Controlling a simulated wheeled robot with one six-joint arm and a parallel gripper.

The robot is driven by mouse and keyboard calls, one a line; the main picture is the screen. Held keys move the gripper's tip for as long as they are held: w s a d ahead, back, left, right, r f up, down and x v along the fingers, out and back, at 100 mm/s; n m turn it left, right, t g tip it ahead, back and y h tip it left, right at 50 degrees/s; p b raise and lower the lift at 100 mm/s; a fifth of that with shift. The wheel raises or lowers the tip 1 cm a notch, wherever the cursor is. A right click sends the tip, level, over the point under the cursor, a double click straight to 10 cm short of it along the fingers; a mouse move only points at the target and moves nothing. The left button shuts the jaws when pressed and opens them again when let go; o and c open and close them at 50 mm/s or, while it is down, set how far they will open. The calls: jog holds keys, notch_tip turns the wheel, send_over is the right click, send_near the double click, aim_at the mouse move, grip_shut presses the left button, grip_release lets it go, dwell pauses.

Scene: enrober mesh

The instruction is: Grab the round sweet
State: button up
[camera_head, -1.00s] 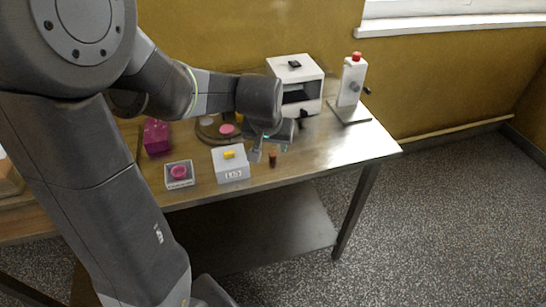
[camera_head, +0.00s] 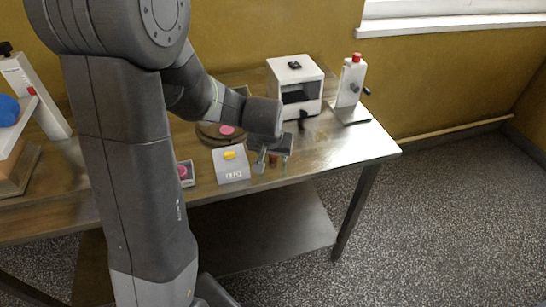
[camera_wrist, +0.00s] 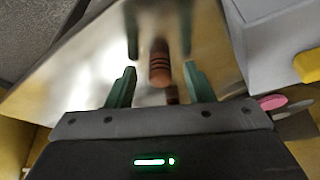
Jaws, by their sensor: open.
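A small round reddish-brown sweet with dark bands (camera_wrist: 159,68) shows in the wrist view, standing on the shiny table between my two green fingers. In the head view it is the small dark red piece (camera_head: 273,159) near the table's front edge. My gripper (camera_head: 274,162) is open, with one finger on each side of the sweet; it also fills the lower wrist view (camera_wrist: 160,84). A gap shows on both sides, so I see no grip. A pink round piece (camera_head: 227,130) lies on a dark round plate (camera_head: 207,136) behind my gripper.
A white block with a yellow top piece (camera_head: 231,170) stands close left of my gripper. A small box with a pink disc (camera_head: 184,173) is partly hidden by my arm. A white machine (camera_head: 297,80) and a white crank device (camera_head: 350,88) stand behind. The table's right end is clear.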

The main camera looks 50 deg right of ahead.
jog(key=c, duration=0.9)
